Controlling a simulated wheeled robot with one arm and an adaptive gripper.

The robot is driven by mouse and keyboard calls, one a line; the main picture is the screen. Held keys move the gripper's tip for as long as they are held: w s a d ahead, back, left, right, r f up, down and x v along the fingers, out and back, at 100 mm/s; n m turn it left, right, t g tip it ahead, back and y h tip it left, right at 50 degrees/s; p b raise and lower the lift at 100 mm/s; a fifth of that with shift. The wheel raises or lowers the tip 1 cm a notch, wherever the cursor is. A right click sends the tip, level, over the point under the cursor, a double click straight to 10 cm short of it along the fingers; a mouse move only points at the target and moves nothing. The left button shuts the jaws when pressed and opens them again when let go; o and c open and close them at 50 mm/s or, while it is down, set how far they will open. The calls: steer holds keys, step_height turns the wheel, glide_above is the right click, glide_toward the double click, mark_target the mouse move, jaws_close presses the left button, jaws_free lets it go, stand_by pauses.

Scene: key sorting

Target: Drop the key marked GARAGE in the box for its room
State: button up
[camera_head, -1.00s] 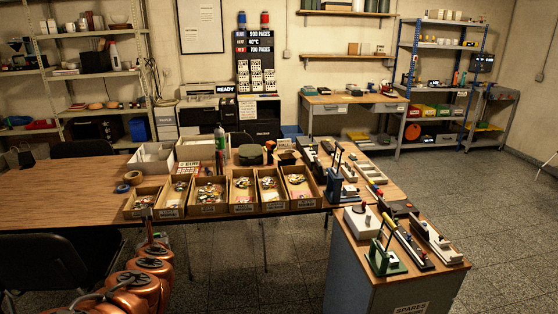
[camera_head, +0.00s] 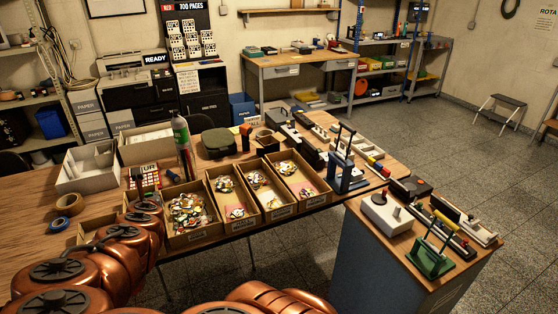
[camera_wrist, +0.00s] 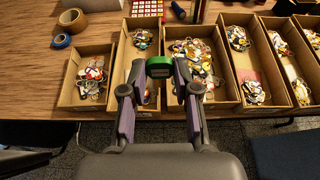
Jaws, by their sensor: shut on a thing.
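In the wrist view my gripper (camera_wrist: 160,80) is shut on a green-topped key tag (camera_wrist: 159,66). The writing on the tag is not readable here. The tag is held above the row of open cardboard boxes, in front of the second box (camera_wrist: 122,75) and the third box (camera_wrist: 170,113) from the left. The leftmost box (camera_wrist: 66,103) is left of the gripper. Each box seen inside holds tagged keys. In the head view the row shows with its rightmost box (camera_head: 327,196) clear. Box labels are too small to read. My arm hides the left boxes and my gripper there.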

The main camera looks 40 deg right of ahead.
steer(key=w+d+f+m+g+h+p, duration=0.1)
steer(key=w+d+f+m+g+p, duration=0.2)
steer(key=d+f+g, duration=0.4)
steer(key=w+d+f+m+g+h+p, duration=0.1)
steer(key=w+d+f+m+g, duration=0.2)
steer(key=d+m, duration=0.45)
steer(key=s+d+r+m+g+y+p, duration=0.1)
steer(key=s+d+m+y, duration=0.2)
steer(key=d, duration=0.7)
steer(key=s+d+m+g+p, duration=0.15)
steer(key=s+d, duration=0.35)
steer(key=d, duration=0.5)
steer(key=s+d+r+m+y+p, duration=0.1)
steer(key=s+d+m+y, duration=0.2)
steer(key=d, duration=0.7)
steer(key=shift+h, duration=0.4)
steer(key=shift+s+d+f+b, duration=0.1)
steer(key=shift+s+f+b, duration=0.1)
steer(key=shift+f, duration=0.8)
steer(key=shift+s+d+f+b, duration=0.1)
steer(key=shift+f+b, duration=0.05)
steer(key=shift+f, duration=0.8)
steer(key=shift+s+d+f+b, duration=0.1)
steer(key=shift+f+b, duration=0.1)
steer(key=shift+f, duration=0.8)
steer(key=o, duration=0.9)
steer(key=shift+a, duration=0.1)
